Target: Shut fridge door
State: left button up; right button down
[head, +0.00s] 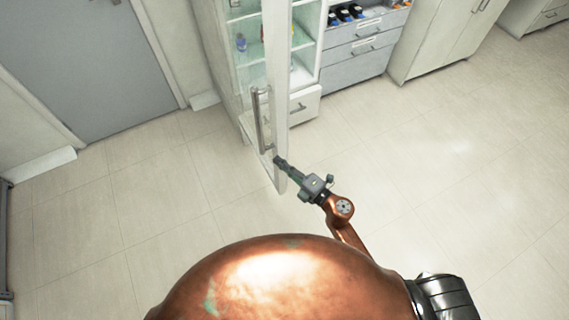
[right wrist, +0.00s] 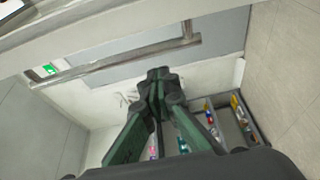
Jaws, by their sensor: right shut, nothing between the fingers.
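The fridge (head: 228,75) is a white glass cabinet with shelves holding a few small items. Its white-framed door (head: 277,70) stands open, seen nearly edge-on and jutting toward me. A long metal handle (head: 261,120) is on the door's left face; a metal bar that looks like this handle (right wrist: 130,60) crosses the right wrist view. My right gripper (head: 279,161) is shut and empty, by the lower part of the door near the handle's bottom end. Its closed fingertips (right wrist: 160,76) show in the right wrist view; I cannot tell whether they touch the door. My left gripper is out of view.
Grey drawers (head: 360,50) with bottles on top and a tall pale cabinet (head: 440,40) stand right of the fridge. A grey room door (head: 85,60) is at the left. The tiled floor (head: 470,170) is clear on both sides.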

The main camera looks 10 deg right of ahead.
aim_at(279, 148)
jog(key=w, duration=0.6)
jog(key=shift+d, duration=0.1)
jog(key=shift+d+b, duration=0.1)
jog(key=shift+b, duration=0.2)
